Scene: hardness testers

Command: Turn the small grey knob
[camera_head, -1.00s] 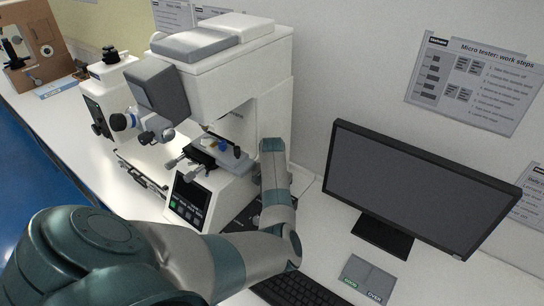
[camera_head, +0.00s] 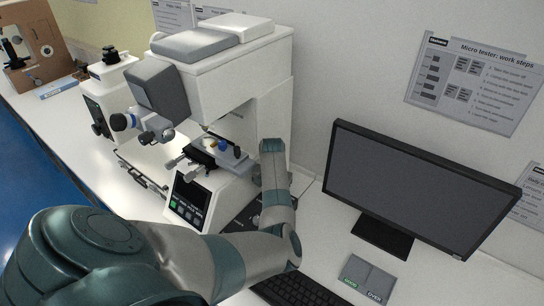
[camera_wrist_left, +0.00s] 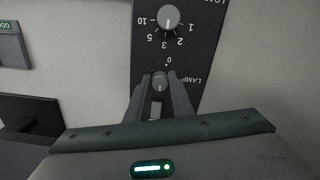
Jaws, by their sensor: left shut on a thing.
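The small grey knob (camera_wrist_left: 160,80) sits on a dark panel (camera_wrist_left: 205,45) in the left wrist view, beside the word LAMP and below a 0 mark. My left gripper (camera_wrist_left: 160,88) has its two fingers on either side of this knob and is shut on it. A larger grey knob (camera_wrist_left: 169,17) with a numbered scale and the word LOAD is on the same panel, above the small one. In the head view my left arm reaches to the right side of the white hardness tester (camera_head: 220,62); the fingers and small knob cannot be made out there. My right gripper is not in view.
The monitor (camera_head: 415,185) stands right of my arm, with a keyboard (camera_head: 295,290) and a two-part GOOD/OVER tray (camera_head: 367,279) before it. The tester's stage (camera_head: 215,150) is left of my arm. Another white instrument (camera_head: 105,95) stands further left.

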